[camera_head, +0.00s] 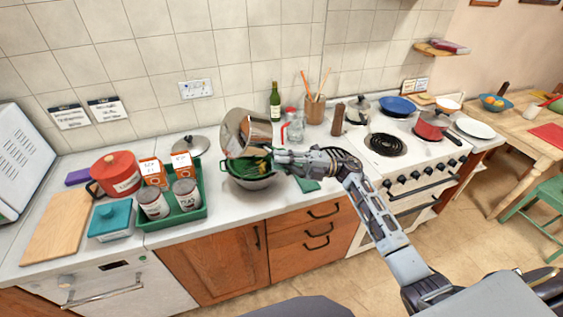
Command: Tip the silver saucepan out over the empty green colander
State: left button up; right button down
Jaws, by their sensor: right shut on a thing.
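The silver saucepan (238,135) is tipped far over above the green colander (236,170), its mouth turned down toward the colander. My right gripper (283,160) is shut on the saucepan at its right side; the grip itself is small and partly hidden. Small yellowish bits show near the saucepan's lower rim, over the colander. My left gripper is not in view.
A green tray (205,210) with tins and orange boxes stands left of the colander. A pan lid (190,146) lies behind. A green bottle (275,102) and a utensil pot (314,108) stand behind right. The stove (400,165) holds several pots.

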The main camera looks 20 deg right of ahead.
jog(key=shift+r, duration=0.25)
jog(key=shift+r+p, duration=1.25)
jog(key=shift+r, duration=0.6)
